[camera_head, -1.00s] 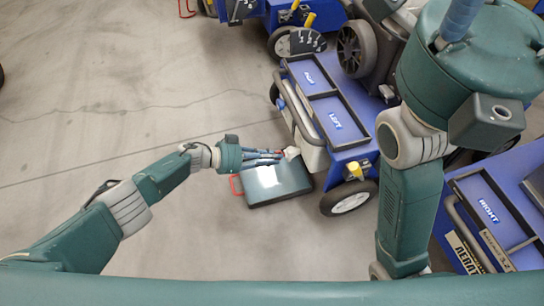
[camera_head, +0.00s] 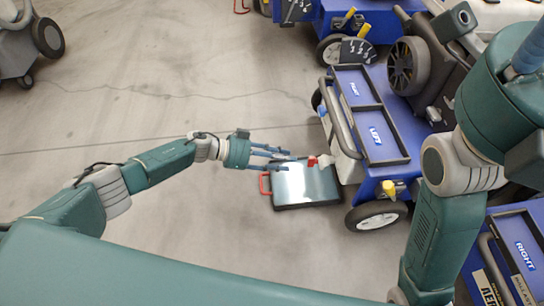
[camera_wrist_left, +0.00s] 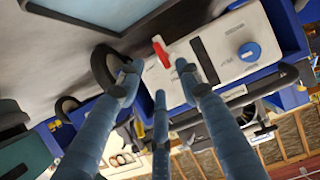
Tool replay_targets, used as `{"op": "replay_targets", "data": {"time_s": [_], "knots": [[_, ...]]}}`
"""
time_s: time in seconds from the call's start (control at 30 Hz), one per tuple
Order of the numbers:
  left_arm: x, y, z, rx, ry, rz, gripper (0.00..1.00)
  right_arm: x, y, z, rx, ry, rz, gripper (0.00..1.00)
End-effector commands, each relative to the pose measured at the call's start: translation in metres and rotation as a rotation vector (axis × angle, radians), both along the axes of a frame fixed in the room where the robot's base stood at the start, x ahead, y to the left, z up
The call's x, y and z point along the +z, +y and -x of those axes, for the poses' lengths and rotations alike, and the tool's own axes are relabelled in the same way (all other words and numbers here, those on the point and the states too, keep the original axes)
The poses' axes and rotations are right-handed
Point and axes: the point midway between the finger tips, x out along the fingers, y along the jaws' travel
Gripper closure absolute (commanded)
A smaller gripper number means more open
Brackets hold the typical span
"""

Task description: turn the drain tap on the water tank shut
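The water tank, a pale box with a white face, is on the left side of a blue cart; it shows in the head view (camera_head: 345,156) and in the left wrist view (camera_wrist_left: 222,78). The drain tap, with a red handle (camera_head: 312,160), sticks out toward my left gripper. In the left wrist view the red handle (camera_wrist_left: 161,52) stands slightly slanted, beyond and between the fingertips. My left gripper (camera_head: 291,157) is open, its fingers spread and pointing at the tap from the left, apparently apart from it. It also shows in the left wrist view (camera_wrist_left: 159,76). My right gripper is out of view.
A flat dark tray (camera_head: 305,188) with a red handle lies on the floor below the tap. The cart has a grey rail (camera_head: 339,118), a yellow knob (camera_head: 389,188) and a wheel (camera_head: 376,215) close by. A blue knob (camera_wrist_left: 249,51) is on the tank face.

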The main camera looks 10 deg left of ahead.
Motion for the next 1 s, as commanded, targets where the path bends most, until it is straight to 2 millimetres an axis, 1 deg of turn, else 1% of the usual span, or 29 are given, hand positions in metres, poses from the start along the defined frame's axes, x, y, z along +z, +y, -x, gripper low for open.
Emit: {"op": "replay_targets", "data": {"time_s": [0.03,0.13,0.3,0.87,0.93,0.97,1.0], "knots": [[0.004,0.010,0.003,0.001,0.000,-0.001,0.65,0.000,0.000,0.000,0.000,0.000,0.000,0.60],[0.010,0.023,0.007,0.001,0.000,0.000,0.65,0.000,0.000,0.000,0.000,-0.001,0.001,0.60],[0.015,0.035,0.011,0.000,0.000,0.001,0.65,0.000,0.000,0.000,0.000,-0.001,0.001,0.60],[0.016,0.036,0.012,0.000,0.001,0.001,0.65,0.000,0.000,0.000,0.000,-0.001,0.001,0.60],[0.018,0.033,0.013,-0.004,-0.002,0.008,0.65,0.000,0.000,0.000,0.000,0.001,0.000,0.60],[0.020,0.029,0.015,-0.008,-0.005,0.015,0.65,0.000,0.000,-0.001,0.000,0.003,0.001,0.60],[0.024,0.021,0.019,-0.018,-0.011,0.033,0.65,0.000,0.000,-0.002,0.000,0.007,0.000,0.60]]}}
